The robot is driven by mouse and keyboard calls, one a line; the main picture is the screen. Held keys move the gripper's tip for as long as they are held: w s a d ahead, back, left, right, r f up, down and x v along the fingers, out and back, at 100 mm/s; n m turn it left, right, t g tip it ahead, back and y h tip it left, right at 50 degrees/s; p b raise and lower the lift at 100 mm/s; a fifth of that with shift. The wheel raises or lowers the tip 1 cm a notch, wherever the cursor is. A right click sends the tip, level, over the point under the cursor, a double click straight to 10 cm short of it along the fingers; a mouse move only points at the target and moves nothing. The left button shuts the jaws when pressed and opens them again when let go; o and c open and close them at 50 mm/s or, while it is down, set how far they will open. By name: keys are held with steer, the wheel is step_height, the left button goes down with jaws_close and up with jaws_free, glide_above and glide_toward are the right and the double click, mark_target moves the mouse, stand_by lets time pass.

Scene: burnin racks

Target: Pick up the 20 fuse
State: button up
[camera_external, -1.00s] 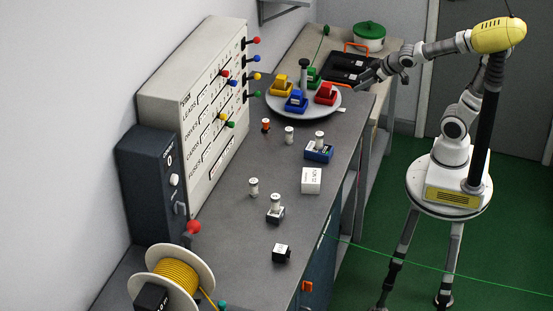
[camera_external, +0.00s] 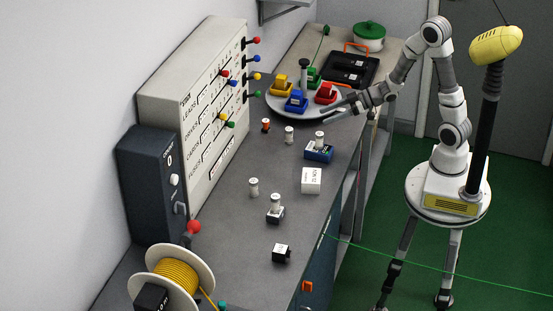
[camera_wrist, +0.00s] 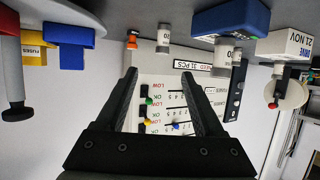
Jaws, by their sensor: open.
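A grey-white fuse (camera_external: 289,135) stands upright on the bench; in the wrist view it (camera_wrist: 164,38) bears a marking that looks like 20. Another pale fuse (camera_external: 319,139) stands on a blue block (camera_external: 318,153); it also shows in the wrist view (camera_wrist: 222,58), its marking too small to be sure of. Two more pale fuses stand nearer, one loose (camera_external: 253,187) and one on a dark and white block (camera_external: 275,203). My gripper (camera_external: 338,108) is open and empty above the bench's right edge, beside the round tray; in the wrist view its jaws (camera_wrist: 158,75) are apart.
An orange-topped piece (camera_external: 265,125) stands left of the loose fuse. A round tray (camera_external: 271,103) with coloured blocks and a dark post lies behind. A white box (camera_external: 311,181) is in front of the blue block. A panel with coloured knobs (camera_external: 205,105) lines the left.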

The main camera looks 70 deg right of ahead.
steer(key=b, duration=0.1)
glide_toward(289, 133)
steer(key=w, duration=0.1)
steer(key=w+f, duration=0.1)
steer(key=w, duration=0.1)
steer(key=w+f, duration=0.1)
steer(key=w, duration=0.1)
steer(key=shift+f, duration=0.15)
steer(key=shift+s+a+f+b+x, duration=0.1)
steer(key=shift+b+x, duration=0.1)
steer(key=shift+x, duration=0.7)
steer(key=shift+s+a+f+b+x, duration=0.1)
steer(key=shift+b+x, duration=0.05)
steer(key=shift+x, duration=0.7)
steer(key=shift+s+a+f+b+x, duration=0.1)
steer(key=shift+b+x, duration=0.1)
steer(key=shift+x, duration=0.7)
steer(key=shift+r, duration=0.1)
jaws_close()
